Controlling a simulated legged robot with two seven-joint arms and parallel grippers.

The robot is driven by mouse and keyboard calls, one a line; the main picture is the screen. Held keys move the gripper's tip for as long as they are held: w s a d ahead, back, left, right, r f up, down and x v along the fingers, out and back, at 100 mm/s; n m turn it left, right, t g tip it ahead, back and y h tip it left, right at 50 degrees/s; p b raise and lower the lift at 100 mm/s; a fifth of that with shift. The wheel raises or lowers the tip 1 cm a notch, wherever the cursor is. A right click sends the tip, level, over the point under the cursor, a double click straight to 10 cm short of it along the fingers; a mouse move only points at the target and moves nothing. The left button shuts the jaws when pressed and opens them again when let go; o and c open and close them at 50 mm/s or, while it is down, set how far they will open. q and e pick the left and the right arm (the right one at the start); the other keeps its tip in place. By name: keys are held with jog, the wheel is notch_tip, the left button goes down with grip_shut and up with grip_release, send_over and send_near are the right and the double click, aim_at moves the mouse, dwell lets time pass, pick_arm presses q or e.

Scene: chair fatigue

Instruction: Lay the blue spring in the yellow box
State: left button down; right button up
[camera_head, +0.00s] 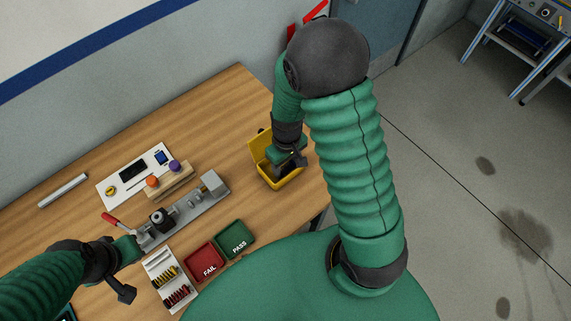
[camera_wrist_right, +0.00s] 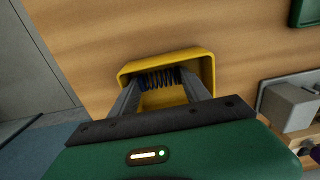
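In the right wrist view the box (camera_wrist_right: 205,62) lies around and below the fingertips. The dark blue spring (camera_wrist_right: 159,78) spans the gap between the two fingers (camera_wrist_right: 160,80), its ends against the fingertips, inside the box outline. Whether it touches the box floor I cannot tell. The spring is hidden in the head view. My left gripper (camera_head: 130,248) is beside the left end of a grey fixture, its fingers not clearly visible.
The grey fixture (camera_head: 185,212) has a red-handled lever (camera_head: 118,224). Red FAIL (camera_head: 204,262) and green PASS (camera_head: 237,238) trays lie in front. A white rack (camera_head: 160,270) holds several springs. A wooden block (camera_head: 168,182) and white panel (camera_head: 130,175) lie behind. Table is clear behind the box.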

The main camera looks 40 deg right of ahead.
jog(key=shift+a, duration=0.45)
